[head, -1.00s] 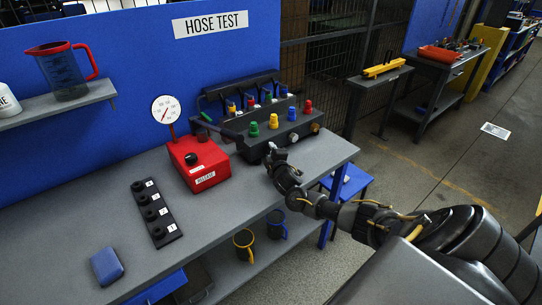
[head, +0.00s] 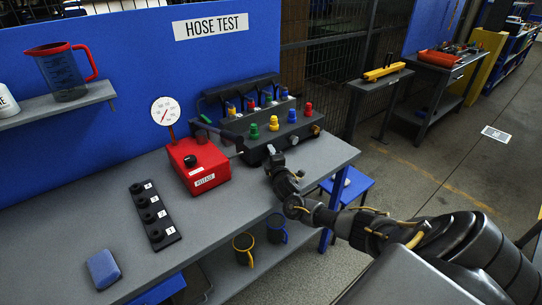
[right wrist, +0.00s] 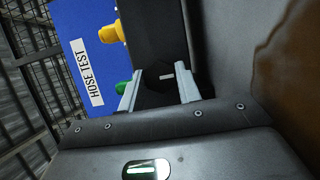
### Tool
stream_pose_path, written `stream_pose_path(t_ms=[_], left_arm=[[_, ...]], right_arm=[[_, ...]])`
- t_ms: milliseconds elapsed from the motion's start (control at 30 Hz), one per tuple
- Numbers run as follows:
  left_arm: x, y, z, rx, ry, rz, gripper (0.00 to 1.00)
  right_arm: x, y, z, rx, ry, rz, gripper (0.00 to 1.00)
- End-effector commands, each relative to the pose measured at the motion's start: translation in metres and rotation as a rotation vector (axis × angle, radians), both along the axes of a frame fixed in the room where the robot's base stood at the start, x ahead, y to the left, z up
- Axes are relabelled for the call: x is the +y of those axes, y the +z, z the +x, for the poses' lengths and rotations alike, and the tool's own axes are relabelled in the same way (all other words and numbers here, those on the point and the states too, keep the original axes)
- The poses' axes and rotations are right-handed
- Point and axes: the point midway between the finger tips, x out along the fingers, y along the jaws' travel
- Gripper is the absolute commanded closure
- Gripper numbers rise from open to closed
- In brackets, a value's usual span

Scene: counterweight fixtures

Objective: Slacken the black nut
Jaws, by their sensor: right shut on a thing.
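My right gripper (head: 272,152) is at the front face of the black manifold (head: 255,150) on the bench. In the right wrist view the two pale fingers of the right gripper (right wrist: 158,92) stand either side of a dark nut (right wrist: 155,76) with a short white mark on it. The gripper is shut on this black nut. In the head view the nut is hidden by the gripper. My left gripper is not in view.
Green, yellow, blue and red caps (head: 274,124) stand on the manifold. Left of it is a red release box (head: 205,172) with a gauge (head: 165,111). A black strip (head: 150,205) with several numbered posts and a blue pad (head: 103,268) lie on the bench's left part.

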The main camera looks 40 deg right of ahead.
Motion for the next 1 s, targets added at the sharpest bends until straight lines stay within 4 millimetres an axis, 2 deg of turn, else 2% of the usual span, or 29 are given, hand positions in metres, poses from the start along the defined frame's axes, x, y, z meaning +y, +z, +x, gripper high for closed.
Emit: stream_pose_path(t_ms=[33, 67, 200, 567, 667, 1000], left_arm=[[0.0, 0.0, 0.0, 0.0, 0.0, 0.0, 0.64], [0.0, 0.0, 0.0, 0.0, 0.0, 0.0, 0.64], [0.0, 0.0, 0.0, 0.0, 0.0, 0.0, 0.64], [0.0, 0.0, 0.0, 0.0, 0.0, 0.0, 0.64], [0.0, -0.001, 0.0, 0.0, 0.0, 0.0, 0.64], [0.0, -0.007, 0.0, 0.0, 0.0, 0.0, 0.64]], right_arm=[[0.001, -0.001, 0.0, 0.002, 0.002, 0.0, 0.89], [0.001, -0.001, 0.0, 0.003, 0.002, 0.0, 0.64], [0.001, -0.001, 0.0, 0.002, 0.002, 0.001, 0.45], [0.002, -0.001, -0.004, 0.0, 0.002, 0.001, 0.45], [0.007, -0.002, -0.014, 0.001, 0.003, 0.001, 0.45], [0.033, -0.002, -0.074, 0.002, 0.003, 0.004, 0.45]])
